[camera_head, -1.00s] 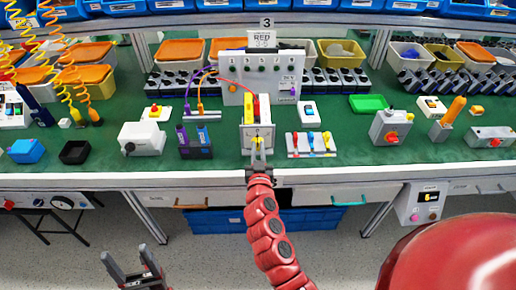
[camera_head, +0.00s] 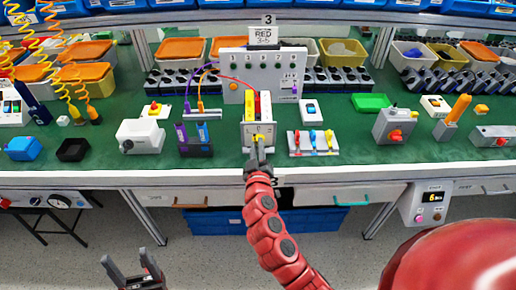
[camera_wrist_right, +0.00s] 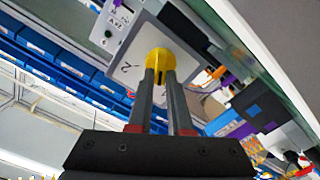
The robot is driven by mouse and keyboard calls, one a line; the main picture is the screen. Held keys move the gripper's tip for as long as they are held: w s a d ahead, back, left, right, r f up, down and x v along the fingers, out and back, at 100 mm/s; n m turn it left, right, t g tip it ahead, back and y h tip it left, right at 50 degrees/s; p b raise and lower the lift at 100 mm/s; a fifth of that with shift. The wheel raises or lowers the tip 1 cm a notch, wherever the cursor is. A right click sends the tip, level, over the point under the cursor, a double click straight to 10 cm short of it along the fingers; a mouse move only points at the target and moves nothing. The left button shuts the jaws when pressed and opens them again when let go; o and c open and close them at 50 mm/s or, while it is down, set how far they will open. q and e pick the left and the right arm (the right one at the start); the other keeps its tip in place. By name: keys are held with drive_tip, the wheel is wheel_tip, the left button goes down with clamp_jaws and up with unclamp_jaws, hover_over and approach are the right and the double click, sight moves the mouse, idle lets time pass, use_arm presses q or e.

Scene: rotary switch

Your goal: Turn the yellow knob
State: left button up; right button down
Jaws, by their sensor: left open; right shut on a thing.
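The yellow knob (camera_wrist_right: 158,62) sits on the pale front face of a switch box (camera_wrist_right: 128,48) in the right wrist view. In the head view the switch box (camera_head: 250,134) stands near the bench's front edge, and the knob is mostly hidden behind my gripper. My right gripper (camera_wrist_right: 159,76) is shut on the yellow knob, one finger on each side of it; it also shows in the head view (camera_head: 258,147). My left gripper (camera_head: 133,272) is open and empty, low at the left, below and apart from the bench.
The green bench (camera_head: 345,158) holds a white box (camera_head: 141,135) on the left and a block with coloured levers (camera_head: 312,142) close to the right. A grey box with a red knob (camera_head: 394,126) stands further right. A white panel with cables (camera_head: 264,75) stands behind.

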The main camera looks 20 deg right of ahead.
drive_tip(key=shift+a+f+n, duration=0.1)
drive_tip(key=shift+a+n, duration=0.05)
drive_tip(key=shift+n, duration=1.05)
drive_tip(key=c, duration=0.8)
unclamp_jaws()
drive_tip(key=shift+c, duration=0.2)
drive_tip(key=shift+s, duration=0.1)
